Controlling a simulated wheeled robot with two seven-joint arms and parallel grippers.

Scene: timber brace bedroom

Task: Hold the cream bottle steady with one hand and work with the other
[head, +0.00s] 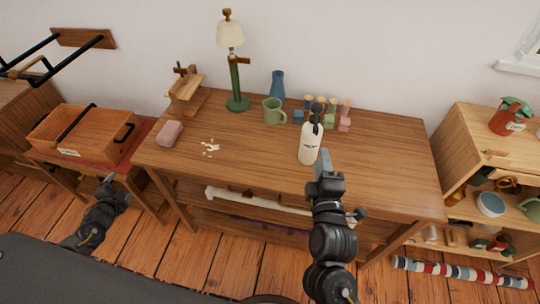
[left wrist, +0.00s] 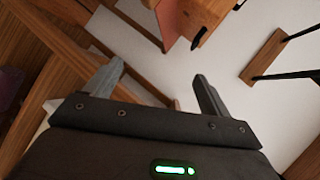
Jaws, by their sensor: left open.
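The cream bottle (head: 309,146) with a dark pump top stands upright on the wooden table (head: 380,165), right of its middle. My right gripper (head: 325,165) is just in front of and to the right of the bottle's base; I cannot tell whether it touches the bottle or how its fingers stand. My left gripper (head: 108,182) is at the left, low in front of the side bench and away from the bottle. In the left wrist view the left gripper (left wrist: 158,88) is open with nothing between its fingers.
A green mug (head: 273,111), a blue vase (head: 277,85), a lamp (head: 237,80) and several small coloured blocks stand behind the bottle. A pink block (head: 169,133) and white bits (head: 210,147) lie left. A wooden crate (head: 82,134) and a shelf (head: 465,145) flank the table.

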